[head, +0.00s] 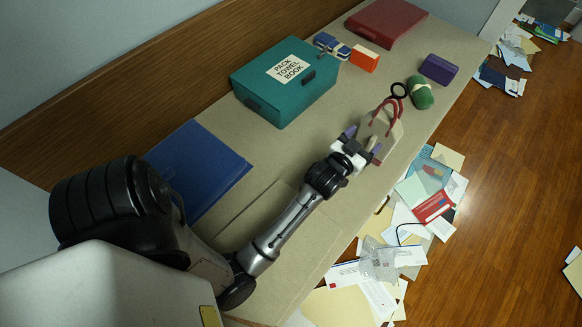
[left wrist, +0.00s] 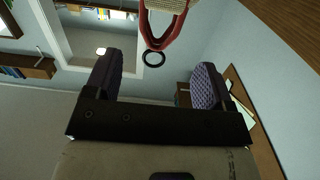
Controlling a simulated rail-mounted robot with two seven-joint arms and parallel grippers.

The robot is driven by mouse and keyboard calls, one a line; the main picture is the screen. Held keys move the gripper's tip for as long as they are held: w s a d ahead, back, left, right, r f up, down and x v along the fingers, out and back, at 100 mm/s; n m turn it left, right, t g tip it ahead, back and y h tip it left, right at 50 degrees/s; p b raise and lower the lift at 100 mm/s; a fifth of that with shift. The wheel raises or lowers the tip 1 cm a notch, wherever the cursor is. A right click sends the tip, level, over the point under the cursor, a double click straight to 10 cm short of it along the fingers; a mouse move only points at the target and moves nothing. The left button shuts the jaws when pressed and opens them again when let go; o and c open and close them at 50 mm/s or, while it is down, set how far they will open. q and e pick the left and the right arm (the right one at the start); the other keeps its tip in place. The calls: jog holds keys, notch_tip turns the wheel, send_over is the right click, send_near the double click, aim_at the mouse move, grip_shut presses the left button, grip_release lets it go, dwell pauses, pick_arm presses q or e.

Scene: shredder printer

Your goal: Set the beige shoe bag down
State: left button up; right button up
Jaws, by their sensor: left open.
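The beige shoe bag (head: 383,134) with red handles and a black ring is on the beige table, just beyond my left gripper. My left gripper (head: 363,142) is open, with its purple-padded fingers spread near the bag's lower end. In the left wrist view, the gap between the fingers (left wrist: 157,78) is empty. The bag's red handle (left wrist: 166,40) and a bit of its beige body show at the top edge there, past the fingertips. The gripper hides part of the bag in the head view. My right gripper is not in view.
A teal box (head: 290,98), blue folder (head: 199,167), orange box (head: 364,59), green rolled item (head: 420,93), purple box (head: 438,69) and dark red case (head: 386,22) are on the table. Papers (head: 425,200) litter the floor beyond the table's right edge.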

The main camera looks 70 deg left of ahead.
pick_arm(q)
jog(key=s+d+f+m+g+h, duration=0.2)
jog(key=s+d+f+g, duration=0.2)
jog(key=s, duration=0.6)
jog(key=s+d+f+m+g+h, duration=0.2)
jog(key=s+d+f+g, duration=0.2)
jog(key=s, duration=0.6)
jog(key=s+d+f+m+g+h, duration=0.2)
jog(key=s+d+f+g+h, duration=0.1)
jog(key=s, duration=0.7)
jog(key=shift+d+f+m+g, duration=0.3)
jog(key=shift+d+f+g, duration=0.4)
jog(key=shift+f+g, duration=0.1)
jog(key=shift+w, duration=0.1)
jog(key=shift+w+r, duration=0.1)
jog(key=shift+r+p, duration=0.2)
jog(key=shift+p, duration=0.1)
notch_tip(320, 180, up, 55)
jog(key=p, duration=5.5)
